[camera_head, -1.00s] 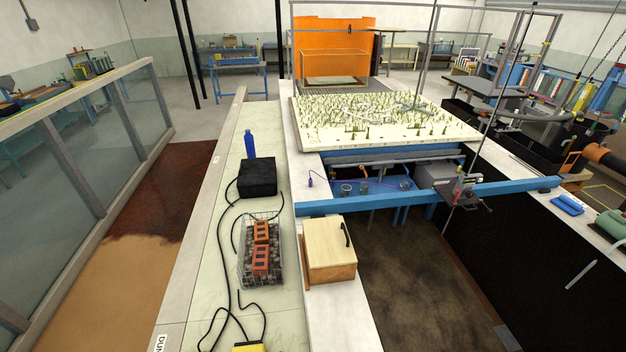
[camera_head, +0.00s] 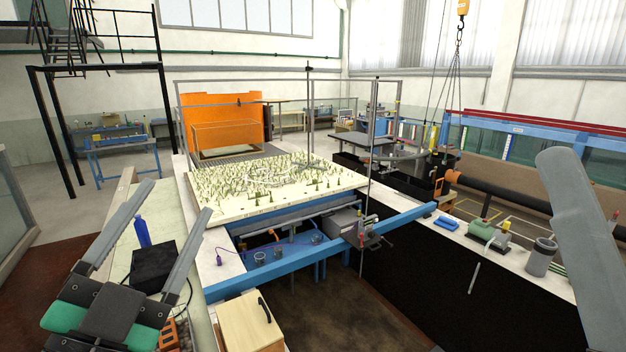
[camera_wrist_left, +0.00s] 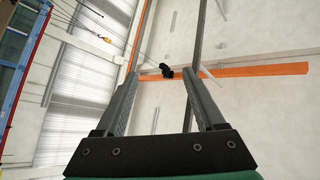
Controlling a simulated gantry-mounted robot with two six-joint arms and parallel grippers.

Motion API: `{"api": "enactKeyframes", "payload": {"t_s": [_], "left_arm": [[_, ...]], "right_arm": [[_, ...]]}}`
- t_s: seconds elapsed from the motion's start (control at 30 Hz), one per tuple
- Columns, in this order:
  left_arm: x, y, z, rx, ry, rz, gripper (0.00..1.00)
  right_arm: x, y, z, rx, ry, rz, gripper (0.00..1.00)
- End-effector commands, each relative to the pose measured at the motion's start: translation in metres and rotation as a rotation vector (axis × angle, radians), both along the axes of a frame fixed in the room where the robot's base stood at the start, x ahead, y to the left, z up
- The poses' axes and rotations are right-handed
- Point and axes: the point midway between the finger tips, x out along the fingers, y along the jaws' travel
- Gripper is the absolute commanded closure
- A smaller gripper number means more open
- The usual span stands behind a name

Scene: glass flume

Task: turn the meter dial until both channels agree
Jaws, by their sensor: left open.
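No meter dial can be made out in either current view. My left gripper (camera_head: 179,198) is raised at the lower left of the head view, its long grey fingers wide apart and empty. The black box (camera_head: 154,267) and blue bottle (camera_head: 142,232) show behind and between its fingers. In the left wrist view the gripper (camera_wrist_left: 168,76) is open against the wall and an orange beam. A single grey part of mine, at the right edge of the head view, seems to belong to my right arm; its jaws cannot be made out.
A wooden box (camera_head: 246,328) stands at the front. A blue beam (camera_head: 280,268) crosses the dark flume, carrying a gauge carriage (camera_head: 366,236). A model board with small trees (camera_head: 230,210) lies behind. A blue item (camera_head: 446,223) and green device (camera_head: 484,231) sit on the right ledge.

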Motion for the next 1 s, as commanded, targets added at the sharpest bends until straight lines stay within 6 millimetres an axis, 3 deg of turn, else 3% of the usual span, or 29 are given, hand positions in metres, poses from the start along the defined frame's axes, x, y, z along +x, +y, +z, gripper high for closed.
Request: {"api": "enactKeyframes", "payload": {"t_s": [0.03,0.1,0.2,0.4,1.0], "left_arm": [[-0.033,0.002,0.031,-0.087,-0.096,-0.035,0.29],[-0.078,0.011,0.062,-0.229,-0.209,-0.098,0.29],[-0.119,0.021,0.080,-0.437,-0.295,-0.227,0.29],[-0.117,0.023,0.080,-0.613,-0.267,-0.356,0.29],[-0.116,0.023,0.079,-0.616,-0.264,-0.358,0.29]], "right_arm": [[0.000,0.000,0.000,0.000,0.000,0.000,0.00],[0.000,0.000,0.000,0.000,0.000,0.000,0.00],[0.000,0.000,0.000,0.000,0.000,0.000,0.00],[0.000,0.000,0.000,0.000,0.000,0.000,0.00],[0.000,0.000,0.000,0.000,0.000,0.000,0.00]]}}
